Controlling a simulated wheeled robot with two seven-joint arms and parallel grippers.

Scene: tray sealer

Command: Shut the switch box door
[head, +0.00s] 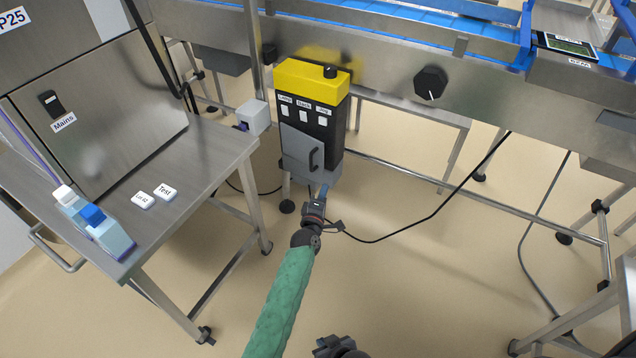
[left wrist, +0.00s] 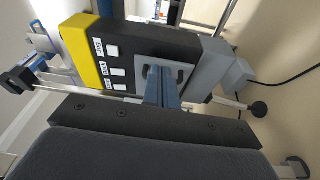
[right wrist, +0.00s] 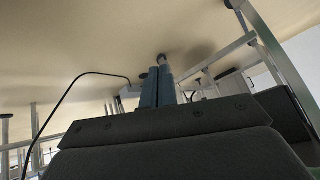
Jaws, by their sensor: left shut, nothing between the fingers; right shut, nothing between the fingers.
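The switch box (head: 326,122) stands below the conveyor, with a yellow top, a black front and white labelled switches. Its grey door (head: 297,150) with a black handle (head: 315,158) covers the lower front. The door's top edge slants more than the box face, so it seems ajar, its right side swung out. My left gripper (head: 323,191) is shut and empty, just below the door's lower right part. In the left wrist view its fingers (left wrist: 160,80) overlap the door (left wrist: 142,87) beside the handle (left wrist: 180,74); contact is unclear. My right gripper (head: 334,344) is low, shut and empty, apart from the box.
A white box (head: 253,117) sits left of the switch box. The conveyor frame (head: 390,75) runs behind and above. A black cable (head: 440,208) crosses the floor at right. The front floor is open.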

